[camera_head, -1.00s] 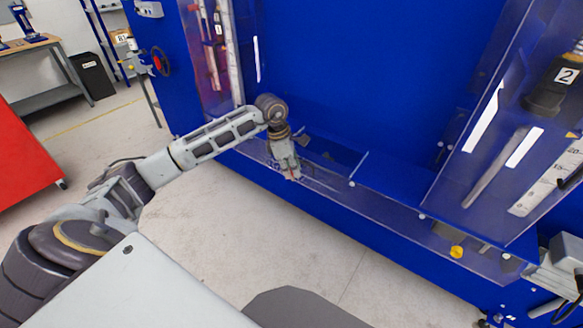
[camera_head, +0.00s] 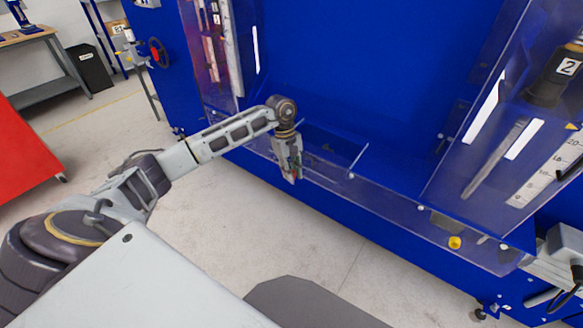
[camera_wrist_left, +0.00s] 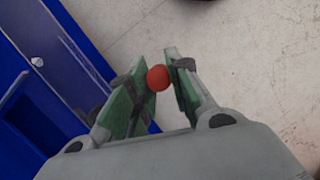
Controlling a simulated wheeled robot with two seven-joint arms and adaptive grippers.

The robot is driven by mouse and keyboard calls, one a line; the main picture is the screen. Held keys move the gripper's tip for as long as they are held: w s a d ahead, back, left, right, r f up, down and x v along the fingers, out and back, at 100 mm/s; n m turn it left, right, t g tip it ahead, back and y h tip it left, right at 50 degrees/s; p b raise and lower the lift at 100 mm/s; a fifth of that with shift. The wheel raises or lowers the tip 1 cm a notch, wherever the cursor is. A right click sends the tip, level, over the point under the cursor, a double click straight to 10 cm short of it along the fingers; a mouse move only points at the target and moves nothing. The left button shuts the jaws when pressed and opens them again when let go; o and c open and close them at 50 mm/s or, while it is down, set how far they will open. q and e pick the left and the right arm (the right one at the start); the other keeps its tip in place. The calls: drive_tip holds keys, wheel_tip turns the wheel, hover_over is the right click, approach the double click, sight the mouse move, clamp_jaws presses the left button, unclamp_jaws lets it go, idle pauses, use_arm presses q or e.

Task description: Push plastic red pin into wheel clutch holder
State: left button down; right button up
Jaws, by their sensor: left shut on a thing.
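The red pin (camera_wrist_left: 158,78) shows as a round red end between the fingertips in the left wrist view. My left gripper (camera_wrist_left: 160,80) is shut on it, with a green-lined finger on each side. In the head view my left gripper (camera_head: 291,178) points down in front of the blue machine's lower ledge, and a small spot of red shows at its tips. I cannot make out the wheel clutch holder for certain. My right gripper is out of view.
The blue machine (camera_head: 350,80) has clear panels and a transparent ledge (camera_head: 390,205) along its front. A yellow knob (camera_head: 455,242) sits at the right end of the ledge. A red panel (camera_head: 25,150) stands at the left. The floor (camera_head: 240,225) in front is clear.

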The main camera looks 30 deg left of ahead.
use_arm(q)
drive_tip(key=shift+s+d+f+m+g, duration=0.1)
drive_tip(key=shift+f+m+g, duration=0.05)
drive_tip(key=shift+f+m, duration=0.3)
drive_tip(key=shift+s+d+f+m+g, duration=0.15)
drive_tip(key=shift+f+m, duration=0.15)
drive_tip(key=shift+m, duration=0.25)
drive_tip(key=s+d+f+m+y+p, duration=0.1)
drive_tip(key=s+d+f+m, duration=0.3)
drive_tip(key=f, duration=0.4)
drive_tip(key=s+d+f+m+g+y, duration=0.1)
drive_tip(key=s+d+f+m, duration=0.4)
drive_tip(key=d+f+m, duration=0.1)
drive_tip(key=shift+f+m+y+p, duration=0.35)
drive_tip(key=shift+f+m, duration=0.35)
drive_tip(key=shift+f, duration=0.25)
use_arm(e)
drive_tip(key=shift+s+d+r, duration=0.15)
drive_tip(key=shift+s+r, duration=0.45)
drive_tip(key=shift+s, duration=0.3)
use_arm(q)
drive_tip(key=shift+w+a, duration=0.1)
drive_tip(key=shift+a, duration=0.05)
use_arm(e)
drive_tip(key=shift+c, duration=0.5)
